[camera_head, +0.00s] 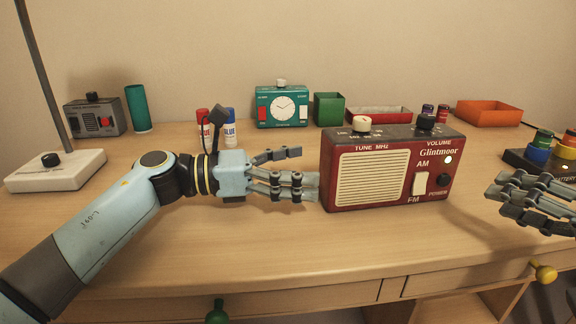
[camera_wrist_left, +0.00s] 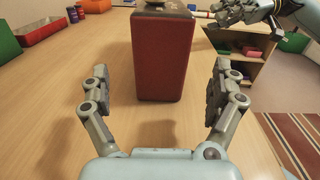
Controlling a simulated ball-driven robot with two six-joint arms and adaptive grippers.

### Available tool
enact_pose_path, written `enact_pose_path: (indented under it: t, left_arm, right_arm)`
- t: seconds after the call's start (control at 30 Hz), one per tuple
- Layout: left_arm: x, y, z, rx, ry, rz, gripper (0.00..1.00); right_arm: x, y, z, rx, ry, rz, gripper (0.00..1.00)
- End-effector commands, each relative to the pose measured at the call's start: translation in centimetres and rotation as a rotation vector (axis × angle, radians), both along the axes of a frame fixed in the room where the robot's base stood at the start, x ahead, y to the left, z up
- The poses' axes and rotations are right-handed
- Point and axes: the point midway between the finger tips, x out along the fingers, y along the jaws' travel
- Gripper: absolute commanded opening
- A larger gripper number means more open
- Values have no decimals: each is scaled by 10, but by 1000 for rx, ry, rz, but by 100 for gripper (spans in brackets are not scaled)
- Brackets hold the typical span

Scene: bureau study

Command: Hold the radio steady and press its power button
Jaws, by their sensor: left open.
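The radio (camera_head: 370,175) is dark red with a cream speaker grille and stands upright on the desk. Its front has a cream AM/FM switch (camera_head: 420,184), a small white light or dot and a black round power button (camera_head: 443,180) at the right. My left gripper (camera_head: 306,171) is open at the radio's left end, fingers pointing at it. In the left wrist view the radio's plain red side (camera_wrist_left: 164,58) lies ahead between the spread fingers, not gripped. My right gripper (camera_head: 515,202) is right of the radio, cut by the frame edge; its opening is unclear.
A lamp base (camera_head: 55,172) is at left. A battery holder (camera_head: 525,160) is near my right gripper. The desk before the radio is clear.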

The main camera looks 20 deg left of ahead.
Motion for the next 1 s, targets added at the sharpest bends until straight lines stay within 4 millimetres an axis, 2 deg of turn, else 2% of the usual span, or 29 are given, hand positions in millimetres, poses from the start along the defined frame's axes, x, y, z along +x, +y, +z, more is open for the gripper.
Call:
enact_pose_path:
  t: [0.2,0.43,0.6,0.87,1.0]
  left_arm:
    - [21,-39,2,-6,-2,-3,94]
    - [38,-68,1,-3,-2,-2,94]
    - [43,-77,1,-2,-3,-3,94]
    - [44,-78,1,0,-4,-3,94]
    - [44,-78,1,0,-4,-3,77]
  right_arm:
    - [0,0,0,0,0,0,38]
    - [0,0,0,0,0,0,38]
    - [0,0,0,0,0,0,38]
    - [0,0,0,0,0,0,38]
    - [0,0,0,0,0,0,38]
